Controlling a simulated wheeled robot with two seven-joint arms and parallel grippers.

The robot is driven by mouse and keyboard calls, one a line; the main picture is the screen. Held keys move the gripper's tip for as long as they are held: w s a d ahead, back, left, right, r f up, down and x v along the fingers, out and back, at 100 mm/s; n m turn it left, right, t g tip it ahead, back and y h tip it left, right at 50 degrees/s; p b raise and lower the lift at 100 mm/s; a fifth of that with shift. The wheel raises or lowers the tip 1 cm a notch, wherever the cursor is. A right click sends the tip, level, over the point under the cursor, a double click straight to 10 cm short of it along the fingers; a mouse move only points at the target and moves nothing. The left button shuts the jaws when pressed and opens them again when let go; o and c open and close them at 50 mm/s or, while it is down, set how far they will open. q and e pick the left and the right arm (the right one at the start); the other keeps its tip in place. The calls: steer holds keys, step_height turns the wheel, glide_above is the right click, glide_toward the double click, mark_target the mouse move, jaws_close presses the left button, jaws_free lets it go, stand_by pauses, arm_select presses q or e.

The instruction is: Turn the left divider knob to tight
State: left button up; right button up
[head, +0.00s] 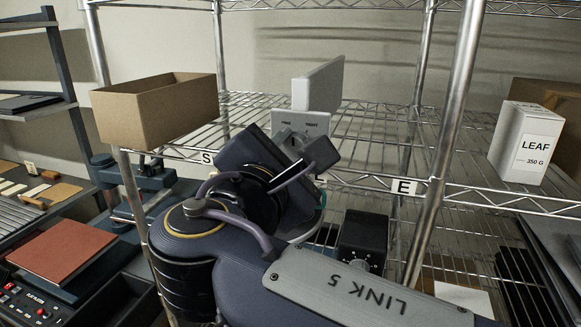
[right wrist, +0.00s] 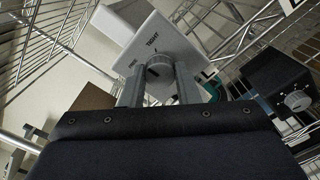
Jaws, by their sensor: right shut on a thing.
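The divider knob (right wrist: 160,72) is a round grey knob on a pale plate (right wrist: 165,40) with printed words. One word reads TIGHT; the other is too small to read surely. My right gripper (right wrist: 161,78) has a finger on each side of the knob and is shut on it. In the head view the plate (head: 312,121) stands at the shelf edge below a white upright panel (head: 318,84). There my right gripper (head: 297,150) covers most of the knob, so I cannot tell which word it points to. My left gripper is out of view.
A black box (head: 363,238) with its own grey knob (right wrist: 297,101) hangs lower right of the plate. A cardboard box (head: 155,110) stands on the wire shelf at left, and a white LEAF carton (head: 525,143) at right. The shelf middle is mostly clear.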

steer(key=m+b, duration=0.3)
steer(key=m, duration=0.1)
steer(key=shift+f+m+b, duration=0.2)
steer(key=shift+m+b, duration=0.1)
steer(key=shift+b, duration=0.1)
steer(key=shift+r+m+b, duration=0.1)
steer(key=shift+m+b, duration=1)
steer(key=shift+m, duration=0.4)
steer(key=shift+r, duration=0.1)
steer(key=o, duration=1)
steer(key=shift+c, duration=0.2)
steer(key=v, duration=0.8)
steer(key=shift+b, duration=0.35)
